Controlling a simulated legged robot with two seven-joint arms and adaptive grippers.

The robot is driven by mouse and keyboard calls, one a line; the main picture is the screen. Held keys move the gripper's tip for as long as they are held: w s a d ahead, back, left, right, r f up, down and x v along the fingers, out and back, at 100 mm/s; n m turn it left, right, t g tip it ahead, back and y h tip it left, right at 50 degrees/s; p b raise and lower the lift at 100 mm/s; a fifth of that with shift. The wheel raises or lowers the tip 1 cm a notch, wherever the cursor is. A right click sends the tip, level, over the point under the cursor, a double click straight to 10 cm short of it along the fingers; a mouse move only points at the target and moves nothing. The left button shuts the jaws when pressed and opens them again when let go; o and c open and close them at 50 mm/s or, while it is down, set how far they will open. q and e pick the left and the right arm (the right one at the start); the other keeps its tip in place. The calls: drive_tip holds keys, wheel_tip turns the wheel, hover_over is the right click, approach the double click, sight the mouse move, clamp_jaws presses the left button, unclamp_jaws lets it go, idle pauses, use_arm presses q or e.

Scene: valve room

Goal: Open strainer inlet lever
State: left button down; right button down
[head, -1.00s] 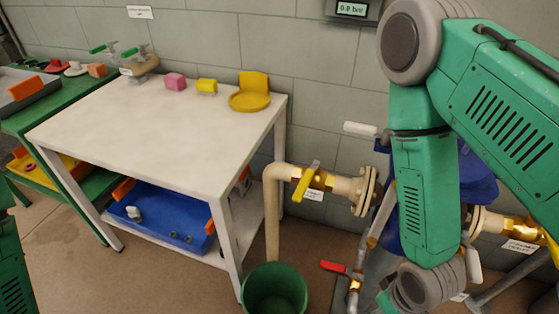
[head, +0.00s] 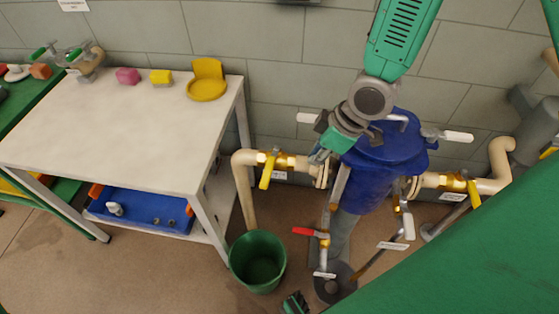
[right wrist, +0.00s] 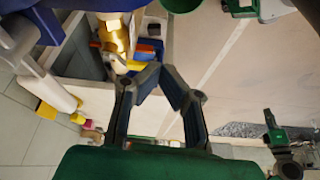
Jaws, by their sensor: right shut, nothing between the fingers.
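The yellow lever (head: 267,171) hangs down across the cream pipe on the brass valve left of the blue vessel, taken as the strainer inlet lever. Its tag is too small to read. My right gripper (head: 318,156) comes from above, shut and empty, right of the lever and apart from it, by the vessel's left side. In the right wrist view its fingertips (right wrist: 165,70) meet, with the brass valve (right wrist: 115,38) beyond them. A green and black piece at the bottom edge (head: 295,303) seems to be my left gripper; its jaws cannot be made out.
The blue vessel (head: 385,150) has pale handles around its lid. A green bucket (head: 257,262) stands on the floor by the white table (head: 130,140). Another yellow lever (head: 473,192) is at right.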

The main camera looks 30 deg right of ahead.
sight(271, 165)
drive_tip(key=w+a+f+b, duration=0.1)
drive_tip(key=w+a+f, duration=0.4)
drive_tip(key=f, duration=0.3)
drive_tip(key=shift+w+a+f, duration=0.2)
drive_tip(key=shift+a+f, duration=0.2)
drive_tip(key=shift+a, duration=0.1)
idle(0.4)
